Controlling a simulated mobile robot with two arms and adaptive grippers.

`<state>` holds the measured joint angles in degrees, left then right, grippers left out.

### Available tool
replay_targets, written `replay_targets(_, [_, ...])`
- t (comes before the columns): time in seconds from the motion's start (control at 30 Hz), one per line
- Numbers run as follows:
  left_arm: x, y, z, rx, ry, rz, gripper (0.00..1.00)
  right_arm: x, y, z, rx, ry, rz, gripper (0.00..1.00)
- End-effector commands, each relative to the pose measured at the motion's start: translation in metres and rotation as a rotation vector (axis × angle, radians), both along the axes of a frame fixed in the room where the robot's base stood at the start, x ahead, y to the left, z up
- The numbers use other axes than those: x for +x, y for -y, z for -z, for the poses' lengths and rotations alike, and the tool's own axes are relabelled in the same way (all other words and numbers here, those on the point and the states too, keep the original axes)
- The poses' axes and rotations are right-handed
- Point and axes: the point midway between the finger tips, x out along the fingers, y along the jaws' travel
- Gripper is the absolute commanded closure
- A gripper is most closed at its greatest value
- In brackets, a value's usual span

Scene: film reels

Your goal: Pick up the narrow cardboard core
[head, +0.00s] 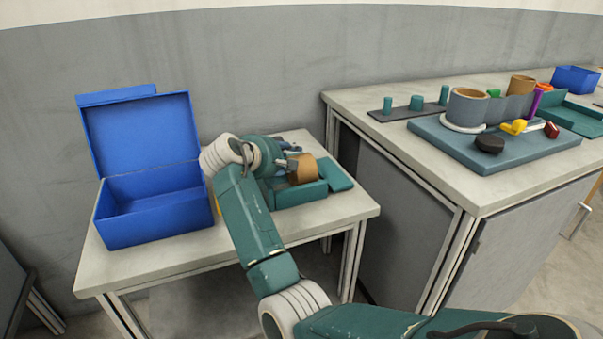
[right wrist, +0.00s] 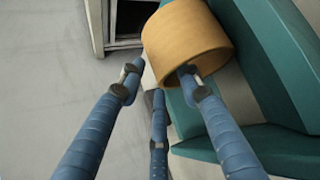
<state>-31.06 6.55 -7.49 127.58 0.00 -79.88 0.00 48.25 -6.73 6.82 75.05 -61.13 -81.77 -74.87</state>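A short tan cardboard core (head: 305,168) sits at the green open box on the small table, at the tips of my right gripper (head: 286,166). In the right wrist view the core (right wrist: 188,38) is a tan ring beside the green box walls. My right gripper (right wrist: 157,84) has its fingers spread. One finger overlaps the core's opening, and the other two are to the left of it, outside. A small gap shows between the left finger and the core. I cannot tell whether the right finger touches it. My left gripper is not in view.
The green box (head: 312,190) is on the small table beside an open blue box (head: 150,210). On the right counter, a wider core (head: 467,108) on a white disc and another tan core (head: 521,86) stand around a blue-grey board (head: 460,150) with several small items.

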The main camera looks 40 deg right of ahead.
Motion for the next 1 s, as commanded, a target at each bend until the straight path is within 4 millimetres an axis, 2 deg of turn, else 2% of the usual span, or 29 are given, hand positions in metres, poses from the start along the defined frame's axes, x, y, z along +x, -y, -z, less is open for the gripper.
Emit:
replay_targets(0.2, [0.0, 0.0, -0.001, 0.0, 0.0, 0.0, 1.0, 0.001, 0.0, 0.0, 0.001, 0.001, 0.0, 0.66])
replay_targets(0.37, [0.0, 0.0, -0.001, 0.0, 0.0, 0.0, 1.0, 0.0, 0.0, 0.0, 0.001, 0.0, -0.001, 0.97])
replay_targets(0.4, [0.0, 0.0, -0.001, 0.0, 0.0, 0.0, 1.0, 0.0, 0.0, 0.0, 0.001, 0.0, -0.001, 1.0])
replay_targets(0.8, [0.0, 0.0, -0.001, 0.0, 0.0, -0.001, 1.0, 0.001, 0.0, 0.0, 0.001, 0.0, -0.002, 1.0])
replay_targets(1.0, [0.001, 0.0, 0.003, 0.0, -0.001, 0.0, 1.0, 0.001, 0.0, -0.014, 0.001, 0.003, -0.002, 1.0])
